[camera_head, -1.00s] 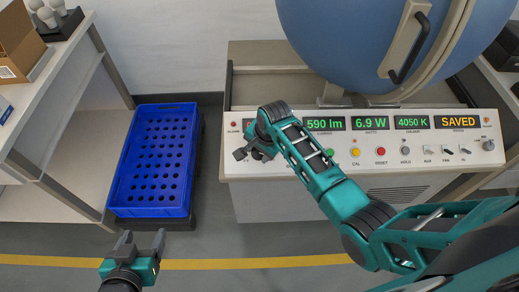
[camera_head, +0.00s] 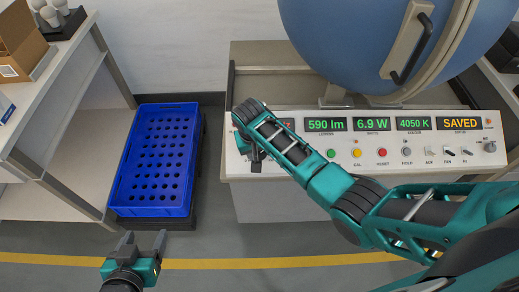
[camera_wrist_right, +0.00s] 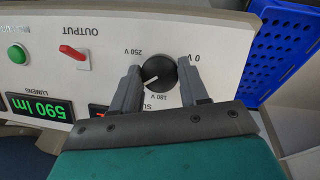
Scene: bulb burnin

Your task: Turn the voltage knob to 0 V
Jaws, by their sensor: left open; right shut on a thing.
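The voltage knob (camera_wrist_right: 160,73) is a round black dial on the white panel, seen in the right wrist view. Labels 0 V, 180 V and 250 V stand around it. Its white pointer line points to the lower left of that picture, between the 250 V and 180 V labels, not at 0 V. My right gripper (camera_wrist_right: 162,88) has one finger on each side of the knob and is shut on it. In the head view my right arm hides the knob at the panel's left end. My left gripper (camera_head: 143,238) is open and empty above the floor.
A red output switch (camera_wrist_right: 73,52) and a green button (camera_wrist_right: 17,54) sit beside the knob. The panel's displays (camera_head: 327,124) read 590 lm, 6.9 W, 4050 K and SAVED. A blue crate (camera_head: 113,185) stands left of the console. A large blue sphere (camera_head: 345,40) is above the panel.

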